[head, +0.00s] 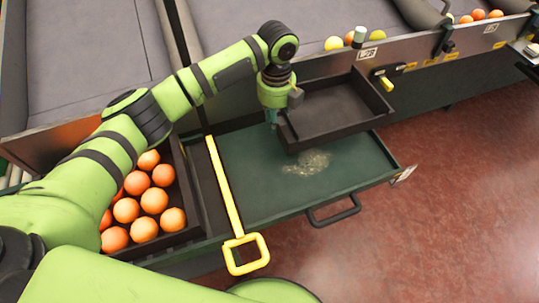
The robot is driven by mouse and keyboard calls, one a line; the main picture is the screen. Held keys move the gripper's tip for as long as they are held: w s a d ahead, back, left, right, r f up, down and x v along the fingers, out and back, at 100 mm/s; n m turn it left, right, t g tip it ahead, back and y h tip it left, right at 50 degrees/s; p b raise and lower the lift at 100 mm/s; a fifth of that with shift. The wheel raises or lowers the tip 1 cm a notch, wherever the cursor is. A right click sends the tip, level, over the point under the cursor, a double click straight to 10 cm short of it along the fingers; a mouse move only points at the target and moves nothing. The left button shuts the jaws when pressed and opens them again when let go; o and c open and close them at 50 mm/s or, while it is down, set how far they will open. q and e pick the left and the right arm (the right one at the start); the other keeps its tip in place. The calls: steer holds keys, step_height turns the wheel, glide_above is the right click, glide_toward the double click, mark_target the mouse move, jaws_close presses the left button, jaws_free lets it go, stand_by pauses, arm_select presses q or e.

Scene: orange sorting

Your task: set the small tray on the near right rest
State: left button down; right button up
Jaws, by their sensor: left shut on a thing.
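The small tray (338,130) is black, shallow and empty. It hangs over the back right part of an open green drawer (255,200), against the front of the sorting line. My left gripper (272,118) is shut on the tray's left wall and partly hidden by its own wrist and the tray. The tray looks slightly tilted, and I cannot tell its exact height above the drawer. I cannot pick out the near right rest for certain. My right gripper is not in view.
A crate of oranges (150,200) stands left of the drawer. A yellow bar with a square loop (246,254) lies along the drawer's left side. A pale scattered patch (306,162) marks the drawer floor. A black handle (335,212) juts from its front. Red floor lies clear at right.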

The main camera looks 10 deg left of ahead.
mark_target(262, 180)
arm_select(q)
steer(key=s+f, duration=0.2)
steer(key=s, duration=0.1)
steer(key=s+f+p, duration=0.1)
steer(key=s, duration=0.2)
steer(key=s+a+f+p, duration=0.1)
steer(key=s+f, duration=0.1)
steer(key=s, duration=0.2)
steer(key=shift+f, duration=0.35)
steer(key=shift+s+f, duration=0.2)
steer(key=shift+f, duration=0.2)
step_height(262, 180, down, 4)
steer(key=shift+r, duration=0.15)
steer(key=c, duration=0.9)
jaws_free()
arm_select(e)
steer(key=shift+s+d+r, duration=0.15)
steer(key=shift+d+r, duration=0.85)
arm_select(q)
steer(key=shift+o, duration=0.2)
step_height(262, 180, up, 12)
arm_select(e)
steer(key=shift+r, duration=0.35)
arm_select(q)
steer(key=shift+a, duration=0.1)
